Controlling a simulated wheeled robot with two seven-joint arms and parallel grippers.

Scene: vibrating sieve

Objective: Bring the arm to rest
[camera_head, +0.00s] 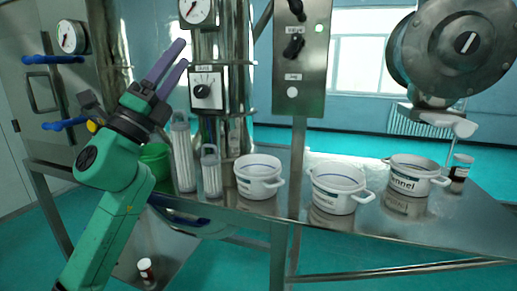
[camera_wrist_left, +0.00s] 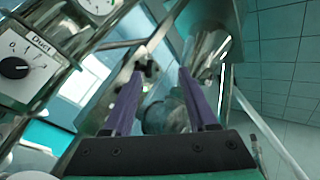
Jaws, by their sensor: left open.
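My left arm, green, comes up from the lower left in the head view. Its left gripper (camera_head: 168,67) has purple fingers pointing up and to the right, raised above the metal table. The fingers are apart with nothing between them. In the left wrist view the gripper (camera_wrist_left: 163,95) also shows its two purple fingers spread and empty, with machine parts beyond them. My right gripper is not in view.
White pots (camera_head: 258,180), (camera_head: 340,190) and (camera_head: 415,178) stand on the metal table (camera_head: 385,228). Clear cylinders (camera_head: 183,155) and a green container (camera_head: 156,160) stand at its left. A knob panel (camera_head: 207,88) is close right of the gripper.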

